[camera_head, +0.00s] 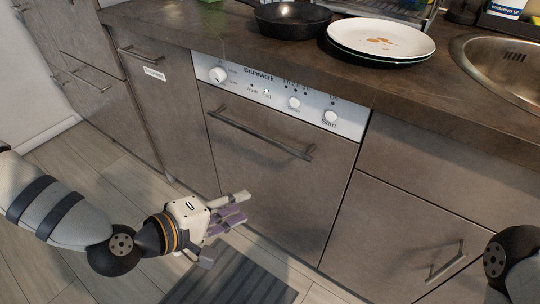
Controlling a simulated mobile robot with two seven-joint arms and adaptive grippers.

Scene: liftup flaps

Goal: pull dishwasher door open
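The dishwasher door (265,165) is a grey-brown front panel. It looks shut, flush with the cabinets beside it. Its bar handle (262,134) runs across the upper part of the door. Above it is a white control strip (279,95) with knobs and the word Brumwerk. My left gripper (226,229) is in front of the door's lower left part, below the handle and apart from it. Its purple-padded fingers look spread, with nothing between them. My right arm shows only at the right edge, and its gripper is out of view.
A black pan (290,20) and a stack of plates (381,40) stand on the worktop (190,22). A sink (505,60) is at the right. A drawer handle (446,262) sticks out at lower right. A striped mat (240,283) lies on the floor before the dishwasher.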

